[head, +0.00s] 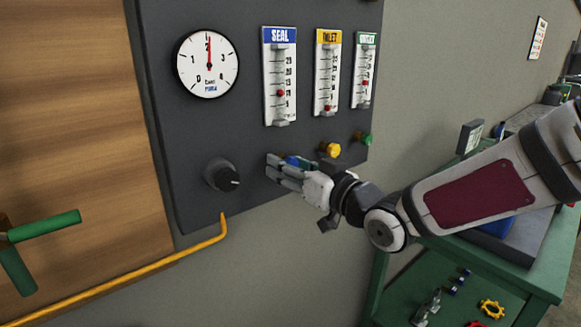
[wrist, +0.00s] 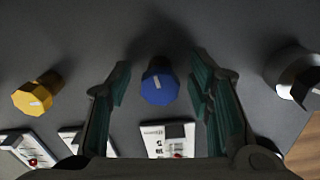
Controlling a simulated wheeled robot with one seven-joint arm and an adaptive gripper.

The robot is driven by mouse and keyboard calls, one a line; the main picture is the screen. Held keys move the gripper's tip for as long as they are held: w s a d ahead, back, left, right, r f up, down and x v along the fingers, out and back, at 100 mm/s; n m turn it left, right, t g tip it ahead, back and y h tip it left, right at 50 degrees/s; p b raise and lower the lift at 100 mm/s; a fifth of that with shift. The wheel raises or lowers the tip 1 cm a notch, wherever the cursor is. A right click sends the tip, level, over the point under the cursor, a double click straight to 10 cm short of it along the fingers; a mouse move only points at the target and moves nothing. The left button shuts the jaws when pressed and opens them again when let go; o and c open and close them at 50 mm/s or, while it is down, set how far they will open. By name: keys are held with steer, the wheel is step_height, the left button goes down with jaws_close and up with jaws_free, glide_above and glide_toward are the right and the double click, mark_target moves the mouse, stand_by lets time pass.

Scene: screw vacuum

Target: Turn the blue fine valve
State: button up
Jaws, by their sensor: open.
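The blue fine valve (wrist: 159,86) is a faceted knob with a white mark, on the dark panel. In the wrist view it lies between and just beyond the open fingers of my gripper (wrist: 160,88), with a gap on both sides. In the head view my gripper (head: 283,170) is at the panel below the SEAL flow meter (head: 280,76). Only a small blue part of the valve (head: 293,160) shows there; the fingers hide the rest. No contact with the knob is visible.
A yellow knob (head: 330,149) and a green knob (head: 364,138) are to the right on the panel. A black knob (head: 222,175) is to the left. A gauge (head: 207,63) is above it. A yellow pipe (head: 150,266) runs below the panel. A green bench (head: 480,265) stands at right.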

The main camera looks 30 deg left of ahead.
steer(key=shift+c, duration=0.2)
jaws_close()
steer(key=m+p, duration=0.3)
steer(key=m, duration=0.2)
steer(key=shift+r+m+p, duration=0.15)
steer(key=shift+m+p, duration=0.2)
steer(key=shift+m, duration=0.05)
steer(key=m+p, duration=0.2)
steer(key=m, duration=0.3)
steer(key=shift+m, duration=0.3)
stand_by(0.5)
steer(key=shift+o, duration=0.2)
jaws_free()
